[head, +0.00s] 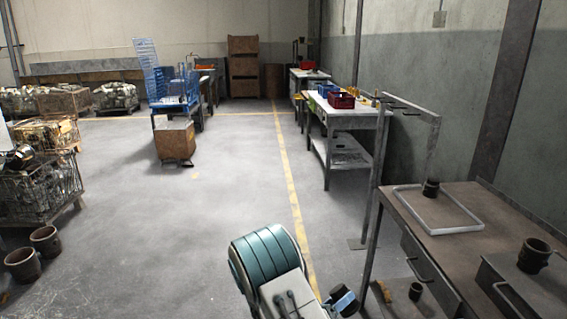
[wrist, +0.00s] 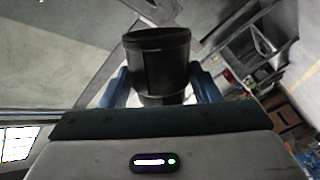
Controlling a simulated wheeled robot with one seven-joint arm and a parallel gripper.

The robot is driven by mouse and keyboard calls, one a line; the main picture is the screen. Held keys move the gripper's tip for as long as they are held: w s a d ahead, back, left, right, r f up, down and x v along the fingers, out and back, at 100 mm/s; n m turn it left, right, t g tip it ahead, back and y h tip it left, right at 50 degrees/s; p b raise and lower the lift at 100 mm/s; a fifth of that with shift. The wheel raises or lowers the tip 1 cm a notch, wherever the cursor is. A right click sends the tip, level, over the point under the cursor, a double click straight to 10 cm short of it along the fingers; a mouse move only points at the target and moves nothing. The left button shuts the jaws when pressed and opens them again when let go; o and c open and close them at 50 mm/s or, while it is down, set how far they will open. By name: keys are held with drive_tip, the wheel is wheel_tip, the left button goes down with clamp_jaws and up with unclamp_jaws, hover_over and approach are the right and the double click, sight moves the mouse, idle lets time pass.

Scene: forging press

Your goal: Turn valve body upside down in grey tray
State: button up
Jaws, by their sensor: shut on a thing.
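In the wrist view, my gripper (wrist: 160,92) has its two blue fingers closed on either side of a dark metal valve body (wrist: 158,65). The part is round, with a wider collar at its top in the picture and a narrower section below. A light grey, low-rimmed tray (head: 458,230) lies on the brown bench at the right. A similar small dark part (head: 431,187) stands at its far side.
The brown bench (head: 405,200) also carries a larger dark cup-shaped part (head: 535,256) at its right. A post stands at the bench's left edge. A white workbench (head: 345,112) with red and blue bins is farther back. The floor left of the bench is open.

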wheel_tip(320, 180, up, 7)
drive_tip(key=p, duration=0.6)
drive_tip(key=shift+s+p, duration=0.1)
drive_tip(key=shift+p, duration=0.3)
drive_tip(key=shift+d, duration=0.1)
